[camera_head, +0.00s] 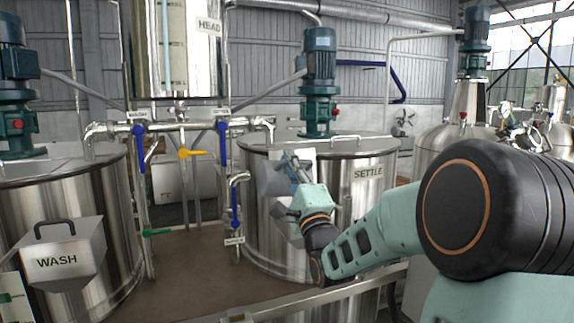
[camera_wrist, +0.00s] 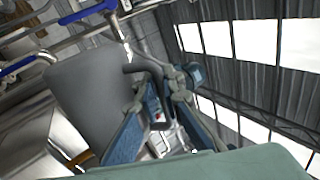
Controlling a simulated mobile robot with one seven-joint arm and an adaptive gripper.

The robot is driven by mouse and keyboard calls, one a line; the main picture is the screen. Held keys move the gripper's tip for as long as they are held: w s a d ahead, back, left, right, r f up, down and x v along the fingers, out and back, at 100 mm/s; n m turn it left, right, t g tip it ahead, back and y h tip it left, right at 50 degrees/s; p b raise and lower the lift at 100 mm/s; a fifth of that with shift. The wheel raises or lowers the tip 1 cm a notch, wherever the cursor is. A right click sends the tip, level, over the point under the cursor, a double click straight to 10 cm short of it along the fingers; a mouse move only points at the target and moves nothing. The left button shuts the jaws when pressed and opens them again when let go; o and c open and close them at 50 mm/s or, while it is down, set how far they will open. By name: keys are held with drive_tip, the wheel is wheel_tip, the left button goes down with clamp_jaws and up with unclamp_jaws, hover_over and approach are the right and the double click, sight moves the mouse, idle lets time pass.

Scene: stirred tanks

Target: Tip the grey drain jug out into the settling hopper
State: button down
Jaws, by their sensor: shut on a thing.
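The grey jug (camera_head: 271,180) is in front of the SETTLE tank (camera_head: 352,215). My gripper (camera_head: 293,166) is shut on the jug's handle, to the right of its body. In the wrist view the jug (camera_wrist: 88,100) fills the left side, with its curved handle (camera_wrist: 152,68) at my gripper's fingers (camera_wrist: 160,95). The jug looks tilted, but its mouth and contents are hidden. The settling hopper (camera_head: 282,222) is on the front of the SETTLE tank, largely hidden behind the jug and my gripper. I cannot tell whether jug and hopper touch.
The WASH tank (camera_head: 108,225) with its own hopper (camera_head: 62,258) stands at left. Pipes with blue-handled valves (camera_head: 222,140) and a yellow-handled one (camera_head: 190,153) rise between the tanks. The brown platform (camera_head: 190,265) is clear. A rail (camera_head: 330,292) runs along the front.

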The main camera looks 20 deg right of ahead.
drive_tip(key=shift+d+r+m+g+h, duration=0.2)
drive_tip(key=shift+d+r+m+h, duration=0.25)
drive_tip(key=shift+m+h, duration=0.4)
drive_tip(key=shift+d+r+m+g+h, duration=0.25)
drive_tip(key=shift+d+m+h, duration=0.3)
drive_tip(key=shift+m, duration=0.6)
drive_tip(key=shift+d+r+m+g+h, duration=0.15)
drive_tip(key=shift+d+r+m+h, duration=0.45)
drive_tip(key=shift+m, duration=0.4)
drive_tip(key=shift+f+h, duration=0.1)
drive_tip(key=shift+h, duration=0.2)
